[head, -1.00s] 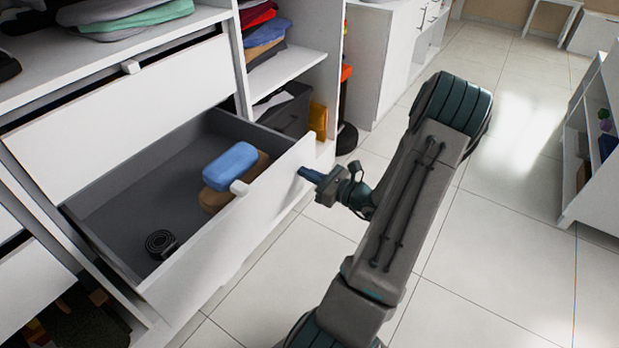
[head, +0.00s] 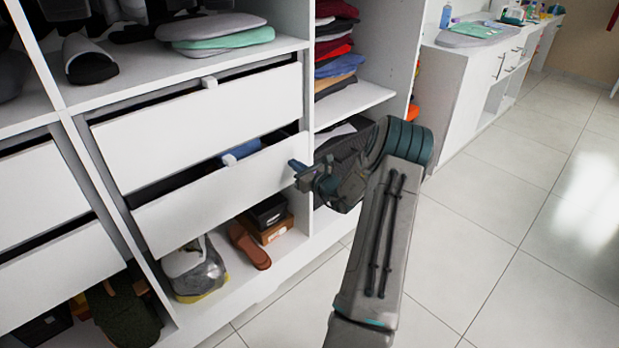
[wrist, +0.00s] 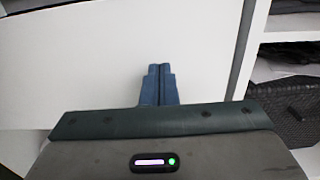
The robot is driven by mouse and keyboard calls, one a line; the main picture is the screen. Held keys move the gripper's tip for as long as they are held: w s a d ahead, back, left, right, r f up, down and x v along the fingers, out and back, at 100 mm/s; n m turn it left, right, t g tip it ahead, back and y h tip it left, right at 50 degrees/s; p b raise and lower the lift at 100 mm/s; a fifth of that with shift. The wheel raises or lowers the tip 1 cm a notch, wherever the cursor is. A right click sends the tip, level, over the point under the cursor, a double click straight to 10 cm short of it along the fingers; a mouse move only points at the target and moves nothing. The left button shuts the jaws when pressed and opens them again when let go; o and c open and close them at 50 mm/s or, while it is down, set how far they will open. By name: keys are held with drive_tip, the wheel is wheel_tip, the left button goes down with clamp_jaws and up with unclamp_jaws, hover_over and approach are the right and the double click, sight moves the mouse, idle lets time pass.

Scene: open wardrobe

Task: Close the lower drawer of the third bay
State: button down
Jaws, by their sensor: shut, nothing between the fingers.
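In the wrist view the blue fingers (wrist: 158,84) are together and empty, pointing at the white front (wrist: 90,65). I cannot tell for sure whether they touch it.
Below the drawer, an open shelf holds a bag (head: 194,270), brown shoes (head: 248,245) and boxes (head: 270,217). To the right are shelves with folded clothes (head: 335,50) and a dark basket (wrist: 298,115). The tiled floor (head: 500,260) at right is clear.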

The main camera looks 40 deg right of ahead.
drive_tip(key=w, duration=0.3)
drive_tip(key=shift+a, duration=0.2)
drive_tip(key=shift+w+r, duration=0.2)
drive_tip(key=shift+w, duration=0.05)
drive_tip(key=shift+r, duration=0.15)
drive_tip(key=s+d+p, duration=0.1)
drive_tip(key=s, duration=1.3)
drive_tip(key=shift+s+d+f, duration=0.15)
drive_tip(key=shift+d+f, duration=0.15)
drive_tip(key=shift+f, duration=0.05)
